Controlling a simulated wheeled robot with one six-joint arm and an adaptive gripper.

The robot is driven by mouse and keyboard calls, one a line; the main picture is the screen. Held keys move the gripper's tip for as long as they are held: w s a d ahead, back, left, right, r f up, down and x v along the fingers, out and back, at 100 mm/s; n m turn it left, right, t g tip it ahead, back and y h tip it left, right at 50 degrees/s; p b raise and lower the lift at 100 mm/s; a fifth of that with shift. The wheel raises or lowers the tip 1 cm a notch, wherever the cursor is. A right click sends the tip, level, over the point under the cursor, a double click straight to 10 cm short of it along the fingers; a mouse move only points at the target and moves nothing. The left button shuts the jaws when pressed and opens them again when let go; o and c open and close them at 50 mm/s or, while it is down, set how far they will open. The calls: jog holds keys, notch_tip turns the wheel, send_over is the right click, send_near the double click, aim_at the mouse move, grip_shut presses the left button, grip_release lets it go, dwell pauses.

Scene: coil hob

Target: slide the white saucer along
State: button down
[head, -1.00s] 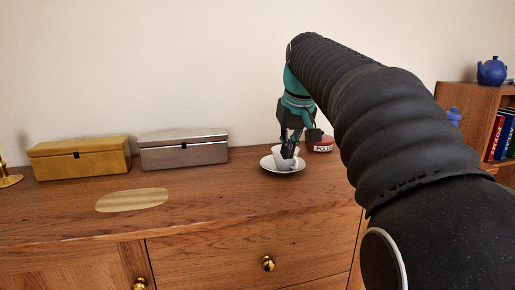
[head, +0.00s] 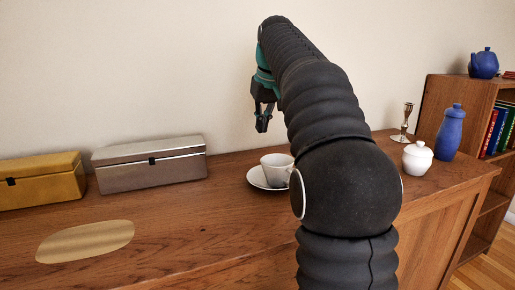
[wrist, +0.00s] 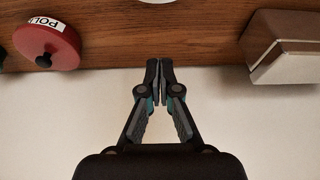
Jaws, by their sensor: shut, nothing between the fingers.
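The white saucer (head: 256,181) lies on the wooden sideboard, to the right of the silver box. A white cup (head: 276,168) stands upright on it. My arm partly covers the saucer's right side in the head view. Only a sliver of the saucer (wrist: 172,1) shows at the top edge of the wrist view. My gripper (head: 262,128) is above and behind the cup, apart from cup and saucer. In the wrist view my gripper (wrist: 160,66) has its fingertips together with nothing between them.
A silver box (head: 150,165) and a gold box (head: 40,182) stand along the wall. A pale oval patch (head: 85,242) lies in front. A red labelled container (wrist: 47,42) shows in the wrist view. A white lidded pot (head: 417,158), candlestick (head: 404,124) and blue bottle (head: 449,132) stand right.

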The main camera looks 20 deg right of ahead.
jog(key=b+x, duration=0.1)
jog(key=x, duration=0.9)
jog(key=shift+w+f, duration=0.1)
jog(key=shift+w, duration=0.05)
jog(key=shift+s, duration=2.05)
jog(key=shift+s, duration=0.1)
jog(key=s+b, duration=0.3)
jog(key=s, duration=0.9)
jog(key=shift+d, duration=0.15)
